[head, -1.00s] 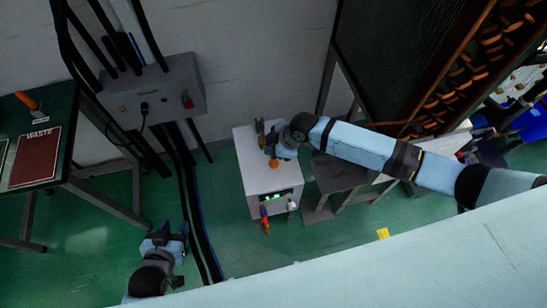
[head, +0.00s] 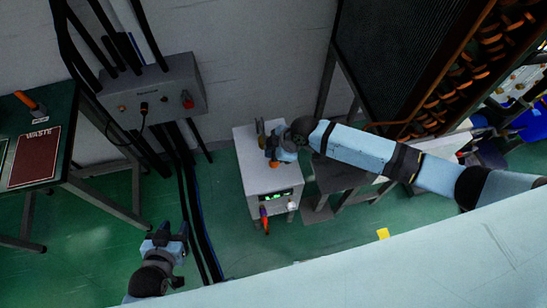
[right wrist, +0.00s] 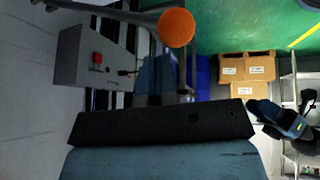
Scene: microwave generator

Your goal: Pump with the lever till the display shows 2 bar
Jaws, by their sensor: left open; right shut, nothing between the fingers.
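The white pump box (head: 258,176) stands on the green floor in the middle of the head view. Its display (head: 276,198) glows green on the front, but the digits are too small to read. The lever's orange knob (head: 275,164) shows just below my right gripper (head: 273,155), over the box top. In the right wrist view the orange knob (right wrist: 176,27) and its grey rod (right wrist: 110,12) lie beyond the fingertips. My right gripper is shut with nothing between its fingers; I cannot tell whether it touches the lever. My left gripper (head: 174,232) is open and empty above the floor, lower left.
A grey control box (head: 160,90) with a red switch hangs on the wall, with dark cables running down beside the pump box. A table (head: 60,150) stands at the left. A grey stand (head: 340,180) is close to the right of the pump box.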

